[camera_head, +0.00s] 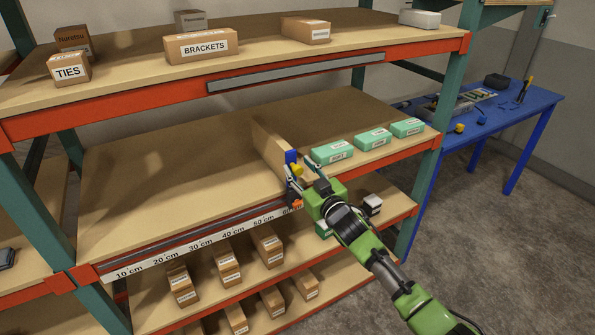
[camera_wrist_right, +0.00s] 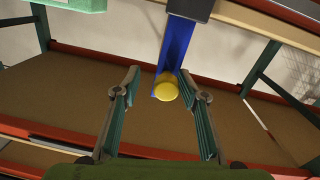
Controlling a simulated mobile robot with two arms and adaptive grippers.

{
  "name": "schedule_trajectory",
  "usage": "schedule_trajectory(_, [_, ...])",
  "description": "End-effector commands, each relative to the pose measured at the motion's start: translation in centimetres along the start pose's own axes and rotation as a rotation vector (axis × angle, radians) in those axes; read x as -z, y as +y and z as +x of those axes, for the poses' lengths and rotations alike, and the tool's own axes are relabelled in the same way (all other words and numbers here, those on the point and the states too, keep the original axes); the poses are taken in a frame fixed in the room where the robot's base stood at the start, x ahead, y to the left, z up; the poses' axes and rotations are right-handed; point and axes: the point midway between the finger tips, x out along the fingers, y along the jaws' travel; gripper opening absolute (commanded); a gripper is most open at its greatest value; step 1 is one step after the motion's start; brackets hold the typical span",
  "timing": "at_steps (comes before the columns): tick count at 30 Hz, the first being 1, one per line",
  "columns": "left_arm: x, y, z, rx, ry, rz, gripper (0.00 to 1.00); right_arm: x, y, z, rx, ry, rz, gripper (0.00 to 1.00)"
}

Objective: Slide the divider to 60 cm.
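The divider (camera_head: 270,148) is an upright tan board on the middle shelf, with a blue front bracket (camera_head: 291,158), a yellow knob (camera_head: 296,169) and an orange piece (camera_head: 297,203) at the shelf edge. It stands near the right end of the white cm scale (camera_head: 200,244). Marks 10 to 50 are readable; the mark past 50 is partly hidden near the orange piece. My right gripper (camera_head: 303,178) is at the knob. In the right wrist view my right gripper (camera_wrist_right: 158,75) has its fingers apart, with the yellow knob (camera_wrist_right: 166,87) between them, gaps showing. My left gripper is out of view.
Green boxes (camera_head: 372,139) stand on the middle shelf right of the divider. Left of it the shelf (camera_head: 150,180) is bare. Cartons (camera_head: 228,264) stand on the shelf below, others like the BRACKETS box (camera_head: 202,46) above. A blue table (camera_head: 520,105) stands at right.

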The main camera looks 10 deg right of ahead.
Motion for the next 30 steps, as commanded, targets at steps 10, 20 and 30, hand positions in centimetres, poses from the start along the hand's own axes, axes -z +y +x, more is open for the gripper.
schedule_trajectory(10, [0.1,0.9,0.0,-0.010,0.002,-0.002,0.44,0.3,-0.2,0.1,0.003,0.005,0.002,0.38])
schedule_trajectory(20, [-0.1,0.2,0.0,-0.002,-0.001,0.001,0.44,0.0,-0.3,-0.9,0.004,0.001,0.003,0.38])
schedule_trajectory(30, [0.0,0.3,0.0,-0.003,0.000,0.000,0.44,-0.1,-0.3,-6.4,0.005,0.000,0.001,0.38])
